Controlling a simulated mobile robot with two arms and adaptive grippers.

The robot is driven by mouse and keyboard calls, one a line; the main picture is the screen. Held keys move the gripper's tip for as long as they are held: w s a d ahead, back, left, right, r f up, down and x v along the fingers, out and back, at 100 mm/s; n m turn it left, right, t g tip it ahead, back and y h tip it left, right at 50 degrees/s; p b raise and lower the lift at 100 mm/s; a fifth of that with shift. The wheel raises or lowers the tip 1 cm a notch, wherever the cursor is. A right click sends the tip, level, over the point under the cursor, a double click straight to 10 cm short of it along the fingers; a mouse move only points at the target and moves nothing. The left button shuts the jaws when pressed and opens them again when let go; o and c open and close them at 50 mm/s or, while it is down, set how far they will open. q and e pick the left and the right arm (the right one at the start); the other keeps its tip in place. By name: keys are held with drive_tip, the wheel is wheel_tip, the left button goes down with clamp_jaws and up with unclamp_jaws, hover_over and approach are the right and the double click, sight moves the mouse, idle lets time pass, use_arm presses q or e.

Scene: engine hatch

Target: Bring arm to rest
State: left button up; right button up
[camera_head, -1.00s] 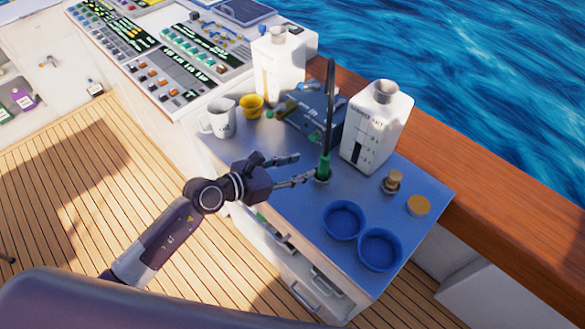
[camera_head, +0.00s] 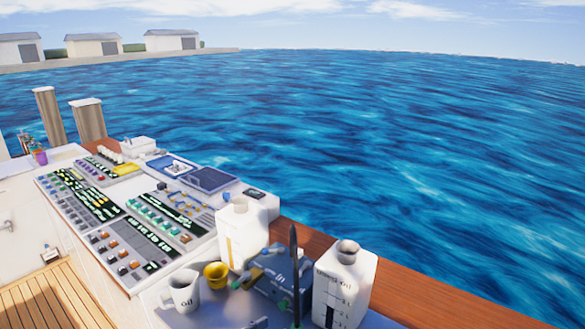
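Only a small grey sliver, which seems to be a fingertip of my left gripper (camera_head: 258,323), shows at the bottom edge in the head view. It is beside the dark upright rod (camera_head: 294,275) with a green lower part. The rest of that gripper and its arm are out of the picture, so its opening is hidden. My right gripper is not in view.
A white mug (camera_head: 181,292), a yellow cup (camera_head: 216,275), a blue box (camera_head: 272,280) and two white jugs (camera_head: 243,235) (camera_head: 345,285) stand on the worktop. A control panel (camera_head: 120,225) lies behind. A wooden rail (camera_head: 400,290) borders open water.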

use_arm(q)
drive_tip(key=a+r+n+t+y, duration=0.7)
drive_tip(key=a+r+n, duration=0.4)
drive_tip(key=n, duration=0.7)
drive_tip(key=s+a+f+n+g+y, duration=0.45)
drive_tip(key=a+f+n+y, duration=0.55)
drive_tip(key=n, duration=0.5)
drive_tip(key=s+d+f+n+g+h, duration=0.4)
drive_tip(key=s+f, duration=0.3)
drive_tip(key=s, duration=0.4)
drive_tip(key=s+d+f+n+g+h, duration=0.35)
drive_tip(key=s+f+g, duration=0.3)
drive_tip(key=s, duration=0.45)
wheel_tip(320, 180, down, 28)
drive_tip(key=s+g+b, duration=0.1)
drive_tip(key=s+b, duration=0.1)
drive_tip(key=s+a+f+g+y+b, duration=0.1)
drive_tip(key=s+a+f, duration=0.2)
drive_tip(key=s+f, duration=1.4)
drive_tip(key=shift+a+f+b, duration=0.2)
drive_tip(key=shift+b, duration=0.2)
drive_tip(key=shift+c, duration=1)
drive_tip(key=shift+s, duration=0.2)
